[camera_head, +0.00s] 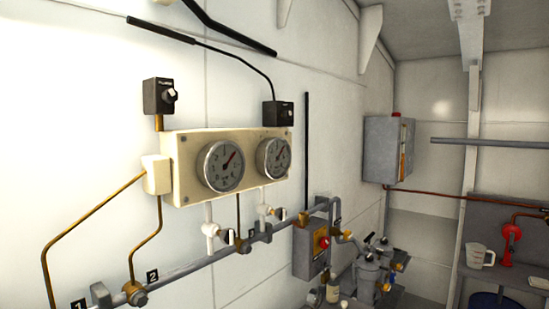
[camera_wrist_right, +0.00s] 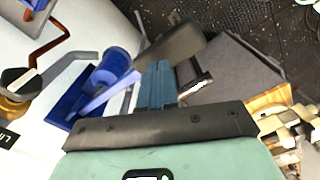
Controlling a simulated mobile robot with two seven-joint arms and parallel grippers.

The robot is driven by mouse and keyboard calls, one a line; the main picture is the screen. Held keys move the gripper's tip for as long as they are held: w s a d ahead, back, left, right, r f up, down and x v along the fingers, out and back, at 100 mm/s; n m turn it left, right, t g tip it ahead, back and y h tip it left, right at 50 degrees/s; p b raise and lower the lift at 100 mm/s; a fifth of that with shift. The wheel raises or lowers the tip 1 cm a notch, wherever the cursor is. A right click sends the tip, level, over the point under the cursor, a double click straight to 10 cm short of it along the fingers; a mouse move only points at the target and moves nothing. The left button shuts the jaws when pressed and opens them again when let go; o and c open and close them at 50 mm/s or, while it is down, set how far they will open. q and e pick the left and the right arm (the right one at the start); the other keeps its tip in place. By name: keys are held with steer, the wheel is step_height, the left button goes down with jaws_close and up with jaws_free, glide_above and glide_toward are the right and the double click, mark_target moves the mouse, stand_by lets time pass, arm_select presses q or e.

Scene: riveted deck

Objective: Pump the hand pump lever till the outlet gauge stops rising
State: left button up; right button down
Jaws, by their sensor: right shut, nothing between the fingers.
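Two round dial gauges, a left gauge (camera_head: 221,166) and a right gauge (camera_head: 273,158), sit on a cream panel (camera_head: 183,180) on the wall. Both red needles point to the upper right; I cannot tell which is the outlet gauge. In the right wrist view, a blue cylindrical body (camera_wrist_right: 118,62) with a pale blue bar (camera_wrist_right: 108,94) stands left of my right gripper (camera_wrist_right: 157,72); it may be the hand pump and its lever. The right gripper is shut and empty, apart from the bar as far as I can see. My left gripper is not in view.
Grey pipework (camera_head: 190,268) with valves runs along the wall below the panel. A grey box with a red knob (camera_head: 307,248) and a grey filter-like unit (camera_head: 368,278) stand to the right. A white jug (camera_head: 480,256) is on the far-right bench.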

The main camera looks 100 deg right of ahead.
steer(key=shift+r+p, duration=0.7)
steer(key=shift+r, duration=0.8)
steer(key=shift+w+r, duration=0.25)
steer(key=shift+r, duration=0.35)
steer(key=shift+s+r, duration=0.4)
steer(key=shift+r, duration=0.05)
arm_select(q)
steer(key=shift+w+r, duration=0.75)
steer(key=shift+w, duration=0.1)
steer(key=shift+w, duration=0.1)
arm_select(e)
steer(key=shift+w, duration=0.15)
